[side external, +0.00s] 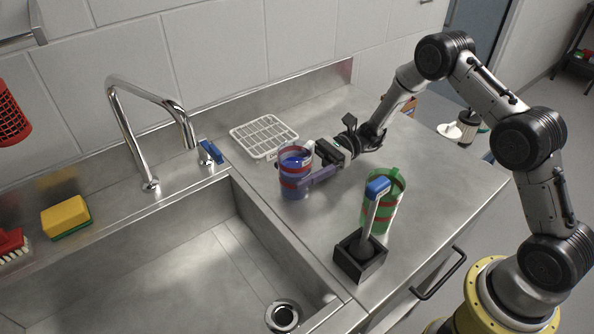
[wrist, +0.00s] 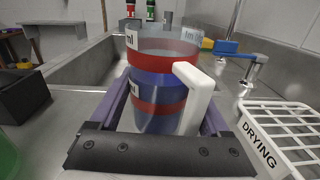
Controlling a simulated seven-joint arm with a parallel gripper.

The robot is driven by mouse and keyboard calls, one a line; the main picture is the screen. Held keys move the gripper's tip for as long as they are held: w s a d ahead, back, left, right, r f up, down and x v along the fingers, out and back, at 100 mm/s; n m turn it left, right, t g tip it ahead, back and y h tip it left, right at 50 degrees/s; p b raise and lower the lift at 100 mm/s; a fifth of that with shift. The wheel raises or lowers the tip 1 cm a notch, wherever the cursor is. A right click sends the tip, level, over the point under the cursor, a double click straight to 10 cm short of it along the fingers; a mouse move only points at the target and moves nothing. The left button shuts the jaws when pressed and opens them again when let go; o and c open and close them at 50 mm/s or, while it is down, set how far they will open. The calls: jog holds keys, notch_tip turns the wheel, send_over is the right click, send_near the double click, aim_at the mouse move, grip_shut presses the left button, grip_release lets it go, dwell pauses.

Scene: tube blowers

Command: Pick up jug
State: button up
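The jug (side external: 295,172) is a see-through blue cup with red bands, upright on the steel counter at the sink's edge. In the wrist view the jug (wrist: 158,95) fills the middle, and its white handle (wrist: 192,100) points towards the camera and right. My gripper (side external: 309,177) is low over the counter with its purple fingers spread on either side of the jug. In the wrist view the gripper (wrist: 165,110) has the handle between its fingers, with narrow gaps beside the jug's near side. The fingertips are partly hidden by the jug, and contact there is unclear.
A green jug with red bands (side external: 394,207) and a black holder (side external: 349,258) with a blue-ended brush (side external: 377,188) stand nearer the front. A white drying rack (side external: 263,136) lies behind the jug. The sink (side external: 190,270), with a tap (side external: 150,92), is at left.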

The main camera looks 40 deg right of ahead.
jog(key=c, duration=0.9)
notch_tip(320, 180, up, 10)
